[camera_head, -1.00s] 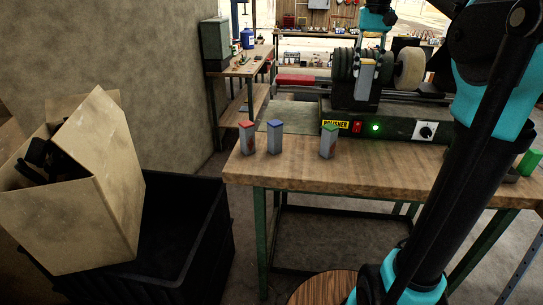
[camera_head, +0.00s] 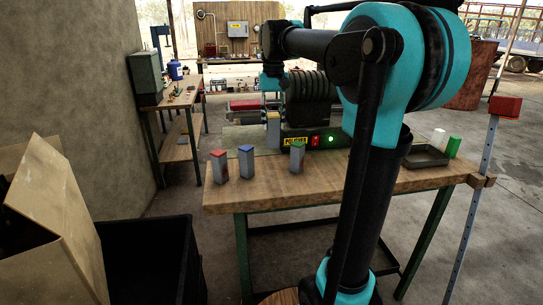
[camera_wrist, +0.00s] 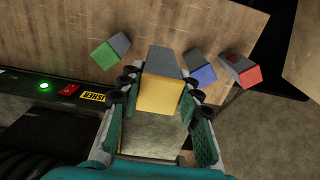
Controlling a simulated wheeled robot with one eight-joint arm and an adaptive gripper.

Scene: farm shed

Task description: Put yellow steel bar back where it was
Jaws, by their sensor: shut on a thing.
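The yellow steel bar (camera_head: 273,130) is a grey block with a yellow top. It is upright by the left end of the polisher in the head view. In the wrist view the yellow steel bar (camera_wrist: 160,94) sits between the fingers of my gripper (camera_wrist: 160,92), which is shut on it. I cannot tell if its bottom touches the table. The red-topped bar (camera_head: 219,167), blue-topped bar (camera_head: 246,162) and green-topped bar (camera_head: 297,157) stand in a row on the wooden table (camera_head: 330,190), nearer the front edge.
The polisher (camera_head: 318,141), with a lit green lamp, stands behind the row. A dark tray (camera_head: 426,156), a green cylinder (camera_head: 453,147) and a white one (camera_head: 437,138) are at the table's right. A black crate (camera_head: 150,262) and a cardboard box (camera_head: 50,225) are at left.

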